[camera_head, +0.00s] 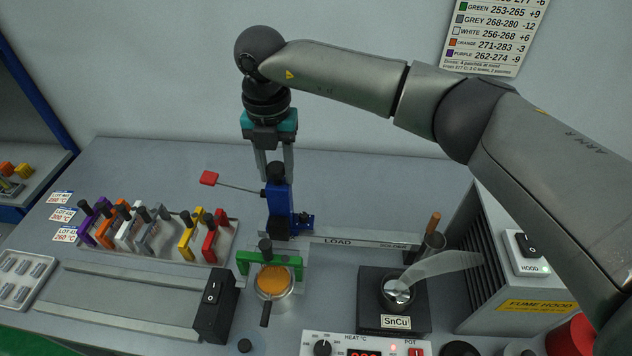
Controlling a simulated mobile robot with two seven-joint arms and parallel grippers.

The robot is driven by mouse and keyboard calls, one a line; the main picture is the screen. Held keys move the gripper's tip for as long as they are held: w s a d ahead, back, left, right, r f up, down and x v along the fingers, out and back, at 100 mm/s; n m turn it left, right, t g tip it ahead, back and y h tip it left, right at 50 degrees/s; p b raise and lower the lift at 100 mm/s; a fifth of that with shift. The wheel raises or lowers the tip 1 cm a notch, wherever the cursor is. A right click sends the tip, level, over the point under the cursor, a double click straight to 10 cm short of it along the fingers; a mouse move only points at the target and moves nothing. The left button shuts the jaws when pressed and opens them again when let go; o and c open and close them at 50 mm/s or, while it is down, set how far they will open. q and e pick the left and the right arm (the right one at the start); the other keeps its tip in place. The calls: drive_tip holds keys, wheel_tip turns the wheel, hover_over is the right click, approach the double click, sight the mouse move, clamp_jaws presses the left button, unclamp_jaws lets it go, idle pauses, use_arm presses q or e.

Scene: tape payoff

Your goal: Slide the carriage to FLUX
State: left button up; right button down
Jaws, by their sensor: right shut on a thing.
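The blue carriage (278,203) stands on a pale rail (365,241), at the left of the rail's printed word LOAD. My right gripper (275,174) reaches down from above and is shut on the carriage's dark top knob. A green clip (290,259) with a dark handle is in front of the carriage, over a round cup of orange material (273,280). I cannot read a FLUX label on the rail. My left gripper is not in view.
A rack (228,246) of coloured clips stands at left. A black switch box (215,305) is left of the orange cup. The SnCu pot (397,292) and fume hood (510,270) stand at right. The bench behind the rail is mostly clear.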

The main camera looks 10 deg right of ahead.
drive_tip(key=c, duration=0.5)
unclamp_jaws()
drive_tip(key=shift+r+p, duration=2.2)
drive_tip(key=shift+r, duration=1.35)
drive_tip(key=shift+f, duration=0.1)
